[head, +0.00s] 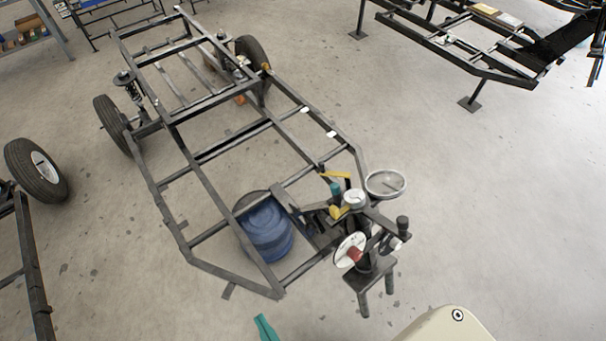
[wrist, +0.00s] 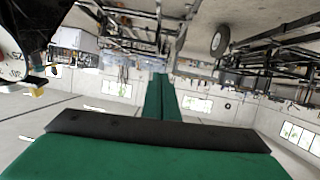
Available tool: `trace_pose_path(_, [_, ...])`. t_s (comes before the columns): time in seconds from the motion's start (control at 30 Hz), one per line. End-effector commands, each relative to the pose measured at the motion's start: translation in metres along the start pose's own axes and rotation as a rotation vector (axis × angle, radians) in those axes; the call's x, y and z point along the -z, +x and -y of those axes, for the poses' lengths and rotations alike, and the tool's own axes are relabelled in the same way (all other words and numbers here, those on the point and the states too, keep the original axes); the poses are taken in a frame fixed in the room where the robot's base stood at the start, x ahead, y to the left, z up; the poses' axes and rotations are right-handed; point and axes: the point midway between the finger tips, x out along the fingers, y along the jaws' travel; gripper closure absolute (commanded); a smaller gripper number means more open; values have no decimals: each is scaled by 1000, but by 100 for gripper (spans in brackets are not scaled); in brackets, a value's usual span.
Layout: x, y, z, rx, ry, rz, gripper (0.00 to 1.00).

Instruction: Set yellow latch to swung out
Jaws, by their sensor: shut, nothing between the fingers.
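A flat yellow bar (head: 335,174), which looks like the yellow latch, is on the mechanism at the front right corner of the dark metal frame. It lies roughly crosswise in the head view. A rounder yellow part (head: 339,212) sits below it, and I cannot tell whether the two are joined. My gripper (head: 260,320) shows as a green tip at the bottom edge of the head view, apart from the frame and the latch. In the wrist view my green fingers (wrist: 161,78) are together and empty. A small yellow piece (wrist: 38,92) shows at that view's left, unclear which.
Around the latch are a round gauge (head: 386,183), a white dial with a red knob (head: 350,249) and dark posts. A blue tank (head: 265,228) sits inside the dark frame (head: 210,190). Open floor (head: 480,220) lies to the right.

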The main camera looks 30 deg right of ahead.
Motion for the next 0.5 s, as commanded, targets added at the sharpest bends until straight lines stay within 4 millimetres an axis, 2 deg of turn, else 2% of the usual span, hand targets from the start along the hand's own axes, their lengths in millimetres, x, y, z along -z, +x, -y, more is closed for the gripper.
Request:
trace_pose_path(0.03, [-8,18,1,-5,-21,20,100])
trace_pose_path(0.17, [-32,62,-7,-55,-83,104,100])
trace_pose_path(0.3, [-46,107,-28,-154,-139,181,100])
trace_pose_path(0.4, [-46,136,-49,-253,-169,221,100])
trace_pose_path(0.5, [-37,162,-73,-372,-189,248,100])
